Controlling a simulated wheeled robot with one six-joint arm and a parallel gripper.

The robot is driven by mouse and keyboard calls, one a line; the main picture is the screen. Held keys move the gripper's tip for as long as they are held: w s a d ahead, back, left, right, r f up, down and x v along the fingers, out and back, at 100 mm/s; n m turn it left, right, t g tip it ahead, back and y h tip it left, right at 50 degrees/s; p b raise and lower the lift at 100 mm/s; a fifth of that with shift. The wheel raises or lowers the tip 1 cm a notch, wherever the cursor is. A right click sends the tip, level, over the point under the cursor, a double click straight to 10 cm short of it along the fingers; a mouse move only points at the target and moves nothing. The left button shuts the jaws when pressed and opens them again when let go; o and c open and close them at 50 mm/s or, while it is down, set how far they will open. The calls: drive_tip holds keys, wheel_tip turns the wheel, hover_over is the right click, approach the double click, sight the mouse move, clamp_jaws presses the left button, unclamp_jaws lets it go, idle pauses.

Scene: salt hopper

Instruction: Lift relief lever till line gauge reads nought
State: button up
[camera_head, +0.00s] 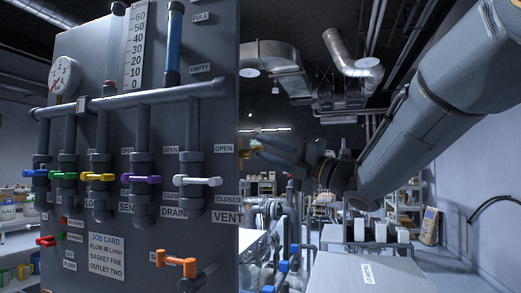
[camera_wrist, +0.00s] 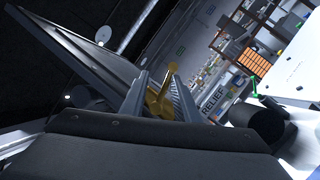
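The round white line gauge (camera_head: 64,76) sits on the pipe at the panel's upper left. Its red needle shows, but the reading is too small to tell. My gripper (camera_head: 252,146) is just past the panel's right edge in the head view, partly hidden. In the wrist view, a brass-yellow lever-like piece (camera_wrist: 161,98) lies between the two grey fingers of my gripper (camera_wrist: 159,85). I cannot tell whether both fingers press on it. A RELIEF label (camera_wrist: 213,98) shows just right of the fingers.
The panel (camera_head: 130,225) carries blue, green, yellow, purple and white valve handles (camera_head: 197,181). A grey-topped surface (camera_head: 330,272) stands right of the panel. Open floor shows at the far right.

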drive_tip(key=shift+d, duration=0.1)
drive_tip(key=b+v, duration=0.3)
drive_tip(key=v, duration=0.5)
drive_tip(key=shift+s+r, duration=0.15)
drive_tip(key=shift+s, duration=0.45)
idle(0.4)
drive_tip(key=shift+d, duration=0.1)
drive_tip(key=shift+b, duration=0.4)
